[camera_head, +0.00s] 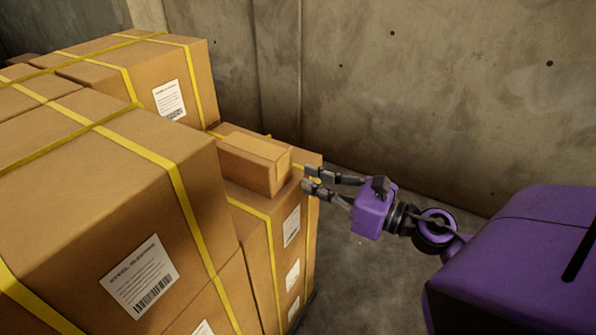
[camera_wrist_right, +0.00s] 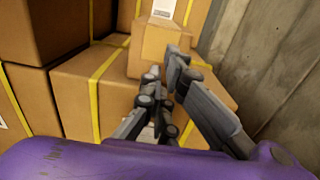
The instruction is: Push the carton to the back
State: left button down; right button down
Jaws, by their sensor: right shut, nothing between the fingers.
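The carton (camera_head: 248,168), a small brown box with a lighter tape strip, sits on top of a lower strapped box (camera_head: 265,232) in the head view. In the right wrist view the carton (camera_wrist_right: 150,45) stands just beyond the fingertips. My right gripper (camera_head: 307,179), purple with dark fingers, is beside the carton's right end, with its fingers pointing left at it. It is shut and empty. It also shows in the right wrist view (camera_wrist_right: 165,70), where the fingers overlap the carton's lower part. I cannot tell whether they touch it. My left gripper is not in view.
Large strapped boxes (camera_head: 110,190) stand to the left of the carton, and a taller labelled box (camera_head: 150,85) is behind it. A concrete wall (camera_head: 430,80) runs along the back and right. Bare floor (camera_head: 365,285) lies right of the stack.

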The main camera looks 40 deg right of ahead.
aim_at(284, 173)
jog(key=x, duration=0.2)
jog(key=shift+w+a+r+p, duration=0.2)
jog(key=shift+w+p, duration=0.1)
jog(key=shift+p, duration=0.1)
jog(key=shift+w+a+f, duration=0.2)
jog(key=shift+w, duration=0.4)
